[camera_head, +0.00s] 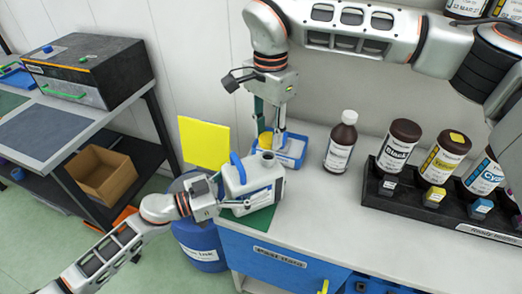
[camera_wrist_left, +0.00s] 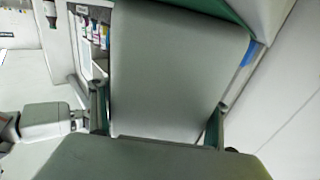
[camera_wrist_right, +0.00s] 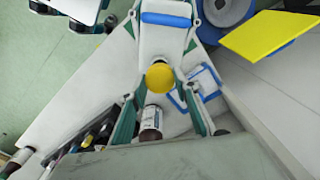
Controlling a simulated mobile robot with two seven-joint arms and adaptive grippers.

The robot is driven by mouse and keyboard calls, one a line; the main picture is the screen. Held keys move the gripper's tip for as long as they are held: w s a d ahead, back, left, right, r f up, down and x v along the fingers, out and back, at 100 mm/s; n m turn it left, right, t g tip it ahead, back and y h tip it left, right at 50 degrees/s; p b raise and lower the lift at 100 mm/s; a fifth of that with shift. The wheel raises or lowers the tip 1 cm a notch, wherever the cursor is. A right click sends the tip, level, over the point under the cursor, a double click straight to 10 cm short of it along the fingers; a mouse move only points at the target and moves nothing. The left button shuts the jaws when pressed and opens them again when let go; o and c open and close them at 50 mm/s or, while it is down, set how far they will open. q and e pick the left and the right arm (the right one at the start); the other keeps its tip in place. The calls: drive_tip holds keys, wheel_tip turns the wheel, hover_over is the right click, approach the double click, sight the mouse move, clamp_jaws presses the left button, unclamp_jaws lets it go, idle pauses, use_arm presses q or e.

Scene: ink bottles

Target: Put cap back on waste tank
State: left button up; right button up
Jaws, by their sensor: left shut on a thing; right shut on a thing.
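The white waste tank (camera_head: 262,187) with a blue handle stands on the green mat at the bench's left end. Its neck (camera_head: 267,156) is uncovered in the head view. My left gripper (camera_head: 224,190) is shut on the tank from the left. In the left wrist view the tank's pale wall (camera_wrist_left: 175,70) fills the space between the fingers.
A blue-and-white tray (camera_head: 291,148) lies behind the tank. A brown bottle (camera_head: 341,142) stands to its right. A black rack (camera_head: 400,190) with several ink bottles is further right. A yellow panel (camera_head: 204,142) and a blue barrel (camera_head: 200,245) are at the left.

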sight(269, 155)
drive_tip(key=shift+f, duration=1.3)
use_arm(q)
drive_tip(key=shift+d, duration=0.1)
use_arm(e)
drive_tip(key=shift+f, duration=0.15)
drive_tip(key=shift+f, duration=0.75)
drive_tip(key=shift+f, duration=0.55)
